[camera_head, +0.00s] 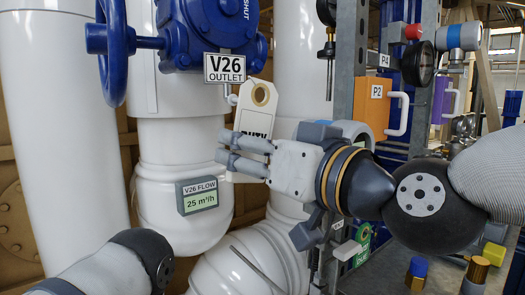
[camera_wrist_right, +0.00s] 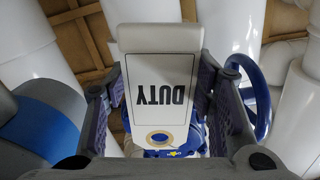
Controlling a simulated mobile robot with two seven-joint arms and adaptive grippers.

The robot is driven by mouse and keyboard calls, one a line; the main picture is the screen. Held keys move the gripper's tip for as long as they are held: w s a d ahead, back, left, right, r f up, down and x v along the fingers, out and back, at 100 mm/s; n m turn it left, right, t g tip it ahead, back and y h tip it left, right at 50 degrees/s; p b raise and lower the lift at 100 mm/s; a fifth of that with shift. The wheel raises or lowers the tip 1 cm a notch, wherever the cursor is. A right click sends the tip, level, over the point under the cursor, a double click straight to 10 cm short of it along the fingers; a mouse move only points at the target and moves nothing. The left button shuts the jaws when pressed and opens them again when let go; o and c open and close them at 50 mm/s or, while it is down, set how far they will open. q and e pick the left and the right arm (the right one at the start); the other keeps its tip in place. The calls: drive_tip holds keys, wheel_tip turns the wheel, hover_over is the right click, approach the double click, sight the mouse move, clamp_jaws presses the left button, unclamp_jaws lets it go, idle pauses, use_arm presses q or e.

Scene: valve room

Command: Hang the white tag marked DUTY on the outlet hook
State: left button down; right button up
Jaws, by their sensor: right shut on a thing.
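The white DUTY tag (camera_head: 255,108) is upright in the head view, with its brass eyelet at the top. My right gripper (camera_head: 242,152) is shut on its lower part, which the fingers partly hide. In the right wrist view the tag (camera_wrist_right: 155,90) appears upside down between the two fingers. A small pale peg, seemingly the outlet hook (camera_head: 232,99), shows just below the V26 OUTLET sign (camera_head: 225,68) and left of the tag. The eyelet appears to the right of it, not around it; the depth gap is unclear. My left gripper is out of view.
A blue valve (camera_head: 205,30) with a blue handwheel (camera_head: 113,45) is above the hook. A V26 FLOW display (camera_head: 197,195) reading 25 m³/h is on the white pipe below. An orange P2 box (camera_head: 374,105) and a dark metal post stand to the right.

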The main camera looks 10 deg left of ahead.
drive_tip(key=shift+f+x, duration=0.2)
drive_tip(key=shift+x, duration=0.65)
drive_tip(key=shift+f+x, duration=0.2)
drive_tip(key=shift+x, duration=0.65)
drive_tip(key=shift+f+x, duration=0.2)
drive_tip(key=shift+x, duration=0.65)
drive_tip(key=o, duration=0.9)
